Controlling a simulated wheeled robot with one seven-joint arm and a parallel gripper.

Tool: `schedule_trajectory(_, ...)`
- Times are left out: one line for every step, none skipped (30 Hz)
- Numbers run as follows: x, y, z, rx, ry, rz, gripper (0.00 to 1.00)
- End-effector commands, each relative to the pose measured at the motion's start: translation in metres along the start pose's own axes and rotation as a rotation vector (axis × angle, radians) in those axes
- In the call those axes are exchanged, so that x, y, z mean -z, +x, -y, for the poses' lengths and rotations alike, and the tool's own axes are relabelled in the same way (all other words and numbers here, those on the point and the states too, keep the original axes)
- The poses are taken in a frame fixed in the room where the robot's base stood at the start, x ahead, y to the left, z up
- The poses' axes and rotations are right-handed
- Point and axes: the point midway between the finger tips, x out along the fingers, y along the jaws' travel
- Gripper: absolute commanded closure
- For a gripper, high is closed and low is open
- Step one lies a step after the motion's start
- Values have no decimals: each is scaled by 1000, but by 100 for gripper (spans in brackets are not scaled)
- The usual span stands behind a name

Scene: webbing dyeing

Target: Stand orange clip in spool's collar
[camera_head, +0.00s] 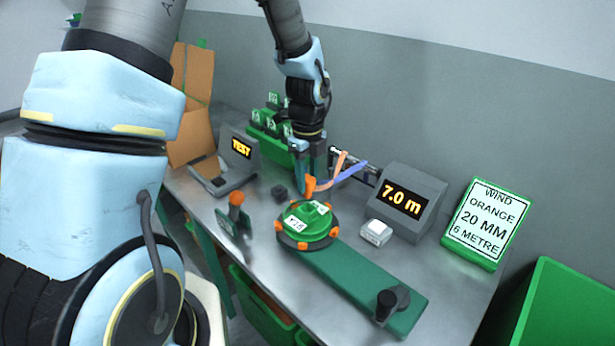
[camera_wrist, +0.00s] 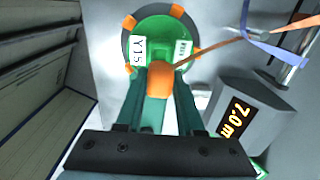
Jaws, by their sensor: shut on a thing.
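My gripper (camera_head: 311,172) points down over the bench and is shut on an orange clip (camera_head: 311,186). In the wrist view the clip (camera_wrist: 160,80) sits between my fingertips (camera_wrist: 162,82), with an orange webbing strip (camera_wrist: 215,46) running off to the right from it. The green spool (camera_head: 308,222) lies below and toward the front, on a dark round turntable with orange blocks at its rim (camera_head: 303,246). It also shows in the wrist view (camera_wrist: 156,28), beyond the clip. The clip appears above the spool and apart from it. The collar is hard to make out.
A green base (camera_head: 355,283) with a black crank knob (camera_head: 386,305) extends forward. A grey display (camera_head: 407,202) reads 7.0 m. A white box (camera_head: 376,232), an orange-topped post (camera_head: 236,200), a TEST unit (camera_head: 238,155) and a green-framed sign (camera_head: 486,222) stand around. A blue strip (camera_head: 345,175) crosses behind the clip.

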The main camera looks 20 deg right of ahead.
Motion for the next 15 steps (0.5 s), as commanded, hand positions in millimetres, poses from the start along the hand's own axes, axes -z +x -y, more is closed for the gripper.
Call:
schedule_trajectory(0,6,0,0,0,0,100)
schedule_trajectory(0,8,0,0,0,0,100)
schedule_trajectory(0,11,0,0,0,0,100)
schedule_trajectory(0,13,0,0,0,0,100)
schedule_trajectory(0,15,0,-1,0,0,100)
schedule_trajectory(0,18,0,-1,-1,0,100)
schedule_trajectory(0,20,0,-1,-1,0,100)
schedule_trajectory(0,22,0,-1,-1,0,100)
schedule_trajectory(0,24,0,-1,-2,0,100)
schedule_trajectory(0,26,0,-1,-2,0,100)
schedule_trajectory(0,28,0,-1,-2,0,100)
schedule_trajectory(0,31,0,-1,-1,0,100)
schedule_trajectory(0,33,0,-1,-1,0,100)
schedule_trajectory(0,35,0,-1,-1,0,100)
schedule_trajectory(0,37,0,-1,0,0,100)
